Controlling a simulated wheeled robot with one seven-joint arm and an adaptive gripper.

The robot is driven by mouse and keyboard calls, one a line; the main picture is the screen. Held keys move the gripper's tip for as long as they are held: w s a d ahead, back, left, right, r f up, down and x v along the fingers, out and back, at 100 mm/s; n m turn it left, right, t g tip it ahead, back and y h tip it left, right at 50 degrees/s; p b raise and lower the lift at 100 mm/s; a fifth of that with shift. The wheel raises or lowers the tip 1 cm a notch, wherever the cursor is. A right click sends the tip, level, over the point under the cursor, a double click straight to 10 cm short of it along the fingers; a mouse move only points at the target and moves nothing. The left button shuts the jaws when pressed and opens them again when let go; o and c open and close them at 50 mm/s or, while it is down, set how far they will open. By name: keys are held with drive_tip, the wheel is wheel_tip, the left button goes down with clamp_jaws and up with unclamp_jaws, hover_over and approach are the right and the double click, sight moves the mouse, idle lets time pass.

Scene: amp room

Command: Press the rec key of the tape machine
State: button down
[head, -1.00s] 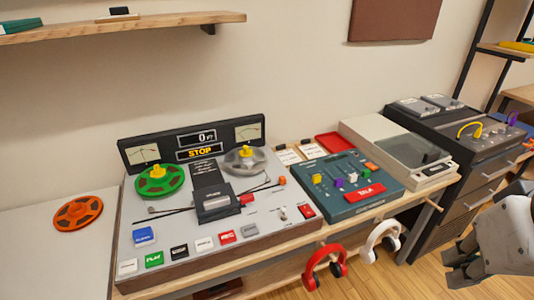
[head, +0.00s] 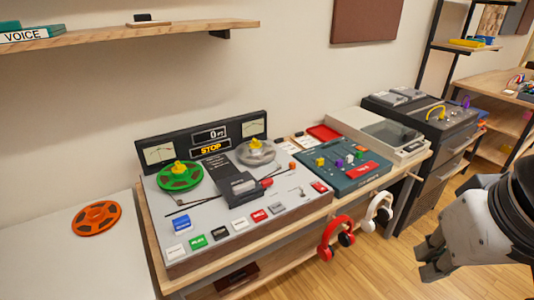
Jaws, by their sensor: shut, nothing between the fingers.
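The tape machine (head: 225,221) stands on the wooden bench, with a green reel (head: 180,177) on the left and a grey reel (head: 256,152) on the right. Its display (head: 211,149) reads STOP, with a 0 counter above. A row of keys runs along its front edge: white, green, black, white, red and grey. The red rec key (head: 259,215) is near the right of that row, and nothing covers it. My gripper (head: 426,268) is at the lower right, well apart from the machine, over the floor. Its fingers are together and empty.
Red headphones (head: 335,238) and white headphones (head: 378,212) hang from the bench front, between my gripper and the machine. An orange reel (head: 96,218) lies left. A shelf (head: 120,34) overhangs the back.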

drive_tip(key=shift+w, duration=0.1)
drive_tip(key=w+a+f+n+t, duration=0.2)
drive_tip(key=w+n, duration=0.2)
drive_tip(key=w, duration=1)
drive_tip(key=w+a+f+n+t, duration=0.25)
drive_tip(key=w+n, duration=0.25)
drive_tip(key=w, duration=0.9)
drive_tip(key=w+a+f+n+g+y, duration=0.1)
drive_tip(key=w+a+f+n+y, duration=0.2)
drive_tip(key=a+f, duration=0.4)
drive_tip(key=w+a+f+n+g+y+b, duration=0.1)
drive_tip(key=w+a+f+n+y, duration=0.2)
drive_tip(key=a, duration=1.1)
wheel_tip(320, 180, down, 5)
drive_tip(key=w+n, duration=0.3)
drive_tip(key=shift+y, duration=0.3)
drive_tip(key=shift+d+f, duration=0.1)
